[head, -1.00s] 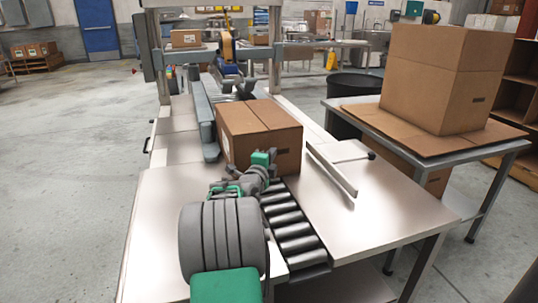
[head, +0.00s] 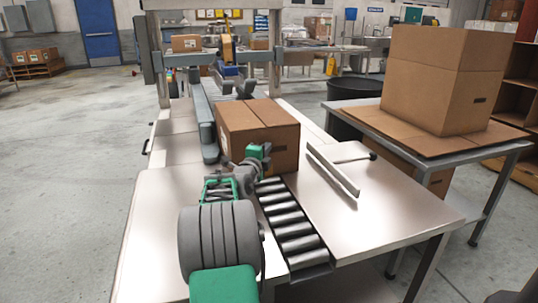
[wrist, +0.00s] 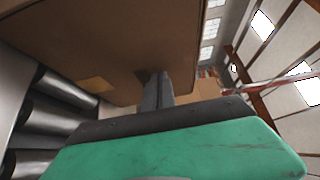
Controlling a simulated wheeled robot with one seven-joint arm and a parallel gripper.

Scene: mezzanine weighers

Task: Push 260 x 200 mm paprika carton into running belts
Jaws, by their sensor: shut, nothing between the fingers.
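The brown paprika carton (head: 270,150) sits closed on the roller track (head: 290,225), at the mouth of the case sealer. The grey left side belt unit (head: 203,125) runs along its left side; the far end of the right one is partly hidden behind the carton. My gripper (head: 257,158) is at the carton's near face. In the wrist view my gripper's fingers (wrist: 158,92) are shut with nothing between them, and their tips meet or nearly meet the carton's face (wrist: 100,35). Exact contact is hard to tell. Whether the belts move cannot be seen.
A metal guide rail (head: 333,170) with a clamp arm stands on the steel table right of the rollers. A side table (head: 505,150) at right bears a large carton (head: 440,85). The sealer's frame (head: 275,75) rises beyond. The table left of the rollers is clear.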

